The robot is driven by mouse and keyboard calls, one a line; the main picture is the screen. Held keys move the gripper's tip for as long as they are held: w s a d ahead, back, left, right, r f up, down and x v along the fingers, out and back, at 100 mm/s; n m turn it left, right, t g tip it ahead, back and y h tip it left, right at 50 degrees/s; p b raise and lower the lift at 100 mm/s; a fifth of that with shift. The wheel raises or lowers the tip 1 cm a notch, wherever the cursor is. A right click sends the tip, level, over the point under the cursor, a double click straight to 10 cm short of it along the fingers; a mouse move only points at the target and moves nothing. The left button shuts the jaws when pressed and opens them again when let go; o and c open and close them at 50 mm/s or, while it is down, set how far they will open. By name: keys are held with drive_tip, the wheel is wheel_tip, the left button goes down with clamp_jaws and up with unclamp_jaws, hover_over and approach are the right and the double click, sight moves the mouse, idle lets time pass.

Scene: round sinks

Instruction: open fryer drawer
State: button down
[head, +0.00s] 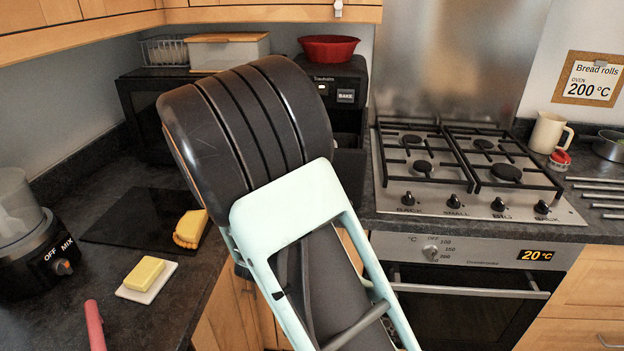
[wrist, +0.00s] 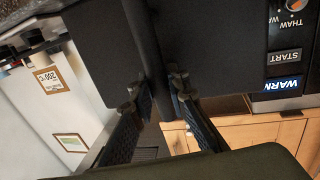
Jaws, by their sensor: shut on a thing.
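The fryer (head: 340,76) is a black box with a lit BAKE display, standing at the back between the microwave and the hob. A dark drawer part (head: 349,168) shows below its top panel and seems to stand out towards me, but my arm covers much of it. My gripper is hidden behind my arm in the head view. In the wrist view my gripper (wrist: 157,97) has its two fingers on either side of a dark upright bar (wrist: 160,138), the drawer handle, and is shut on it.
A red bowl (head: 328,48) sits on the fryer. The black microwave (head: 140,100) is to the left, its lit panel (wrist: 284,84) close by in the wrist view. The gas hob (head: 470,165) is to the right. Butter (head: 145,273) lies on the left counter.

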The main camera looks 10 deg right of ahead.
drive_tip(key=shift+s+a, duration=0.2)
drive_tip(key=shift+s, duration=0.35)
drive_tip(key=c, duration=1.9)
unclamp_jaws()
drive_tip(key=shift+w, duration=0.1)
drive_tip(key=v, duration=1.2)
